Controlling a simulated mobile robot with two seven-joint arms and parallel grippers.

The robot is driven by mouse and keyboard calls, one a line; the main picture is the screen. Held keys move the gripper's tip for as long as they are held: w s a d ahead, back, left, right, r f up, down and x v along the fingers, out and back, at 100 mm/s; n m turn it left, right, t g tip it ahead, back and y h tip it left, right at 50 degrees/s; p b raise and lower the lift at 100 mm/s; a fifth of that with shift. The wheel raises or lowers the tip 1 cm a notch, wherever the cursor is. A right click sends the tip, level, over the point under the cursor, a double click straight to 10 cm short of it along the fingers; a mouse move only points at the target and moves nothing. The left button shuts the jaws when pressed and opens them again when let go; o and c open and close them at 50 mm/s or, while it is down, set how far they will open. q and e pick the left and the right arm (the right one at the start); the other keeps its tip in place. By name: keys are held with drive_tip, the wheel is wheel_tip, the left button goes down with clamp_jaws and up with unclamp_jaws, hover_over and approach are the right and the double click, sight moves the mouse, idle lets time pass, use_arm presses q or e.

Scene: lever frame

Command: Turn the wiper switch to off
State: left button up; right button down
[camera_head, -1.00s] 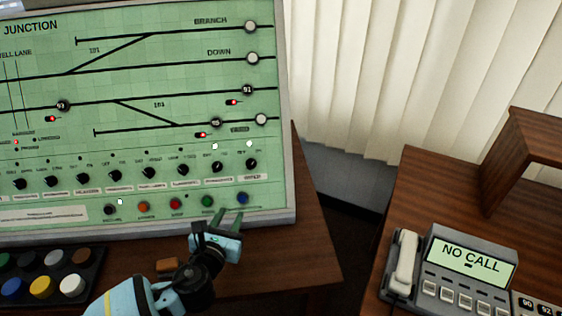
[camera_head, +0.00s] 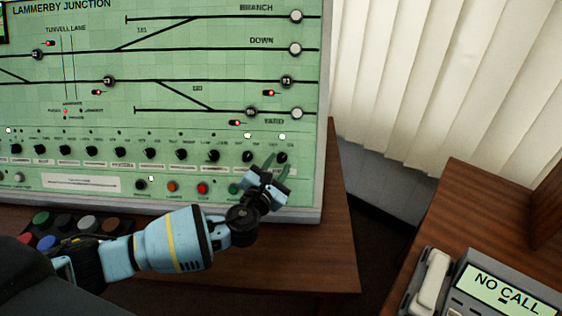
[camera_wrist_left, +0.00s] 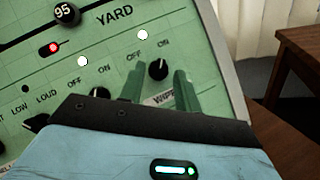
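The wiper switch (camera_wrist_left: 158,70) is a round black knob at the right end of the panel's knob row. It has OFF and ON printed above it and a partly hidden label below. A white lamp (camera_wrist_left: 142,35) is lit above it. I cannot tell surely where its pointer sits. It also shows in the head view (camera_head: 282,157). My left gripper (camera_wrist_left: 159,72) is open, its two green fingers apart on either side of the knob in the wrist view. Contact is not clear. In the head view the gripper (camera_head: 278,160) is in front of the panel's lower right. My right gripper is not seen.
A similar OFF/ON knob (camera_wrist_left: 103,88) sits just left of the wiper switch. Coloured push buttons (camera_head: 202,188) line the panel below. The green panel (camera_head: 230,80) stands on a wooden desk (camera_head: 315,260). A telephone unit (camera_head: 500,290) is at the right.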

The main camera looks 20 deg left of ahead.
sight(282, 158)
use_arm(q)
drive_tip(key=shift+w+d, duration=0.1)
drive_tip(key=shift+w, duration=1.05)
drive_tip(key=c, duration=0.6)
drive_tip(key=shift+c, duration=0.2)
